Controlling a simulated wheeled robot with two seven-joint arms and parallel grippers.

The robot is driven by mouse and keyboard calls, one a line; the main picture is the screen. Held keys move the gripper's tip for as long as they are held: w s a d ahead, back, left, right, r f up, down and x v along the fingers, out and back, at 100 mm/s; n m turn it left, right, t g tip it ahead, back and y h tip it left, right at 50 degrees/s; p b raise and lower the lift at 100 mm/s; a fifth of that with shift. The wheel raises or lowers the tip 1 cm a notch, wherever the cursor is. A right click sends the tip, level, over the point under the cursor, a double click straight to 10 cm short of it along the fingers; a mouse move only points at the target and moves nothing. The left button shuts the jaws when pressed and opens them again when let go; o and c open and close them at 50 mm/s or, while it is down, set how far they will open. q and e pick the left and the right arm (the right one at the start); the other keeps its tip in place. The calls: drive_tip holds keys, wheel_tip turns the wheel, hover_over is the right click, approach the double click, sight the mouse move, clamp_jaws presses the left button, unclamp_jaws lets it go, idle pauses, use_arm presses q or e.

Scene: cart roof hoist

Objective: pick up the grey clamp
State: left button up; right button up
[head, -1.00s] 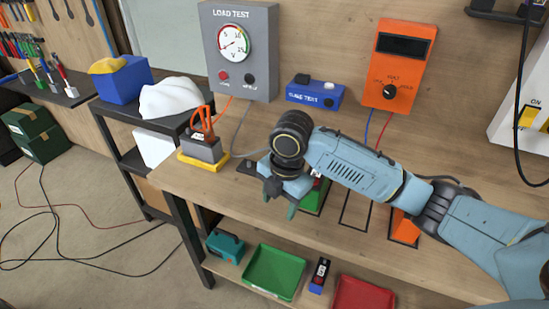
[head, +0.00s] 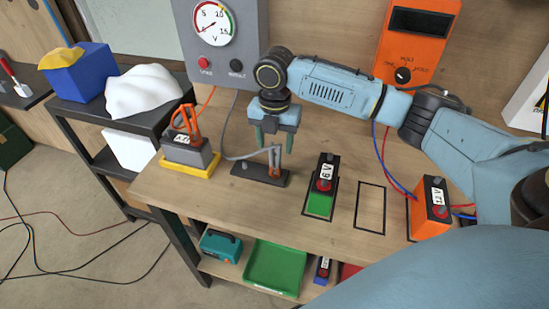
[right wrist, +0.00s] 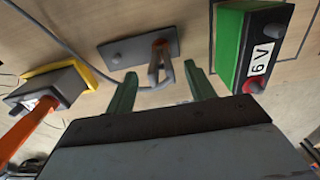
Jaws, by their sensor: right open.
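The grey clamp (head: 275,160) stands on a dark grey plate (head: 246,169) on the bench, with a grey cable running from it. In the right wrist view the clamp (right wrist: 156,68) shows between my fingertips, near the plate (right wrist: 118,46). My right gripper (head: 274,141) points down just above and behind the clamp in the head view. Its green fingers are open, one on each side of the clamp in the right wrist view (right wrist: 160,76). I cannot tell whether they touch it. My left gripper is not in view.
An orange clamp (head: 186,120) sits on a grey battery with a yellow base (head: 186,168), left of the plate. A green-and-black 6V battery (head: 321,190) stands to the right, then an empty outlined slot (head: 370,205) and an orange battery (head: 428,212). The load tester (head: 250,50) stands behind.

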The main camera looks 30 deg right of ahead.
sight(276, 158)
wheel_tip(276, 158, down, 2)
drive_tip(key=shift+s+f, duration=0.15)
drive_tip(key=shift+f, duration=0.1)
wheel_tip(276, 158, down, 2)
drive_tip(key=shift+f, duration=0.65)
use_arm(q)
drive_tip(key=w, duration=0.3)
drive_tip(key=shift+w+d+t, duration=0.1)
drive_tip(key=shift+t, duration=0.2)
use_arm(e)
clamp_jaws()
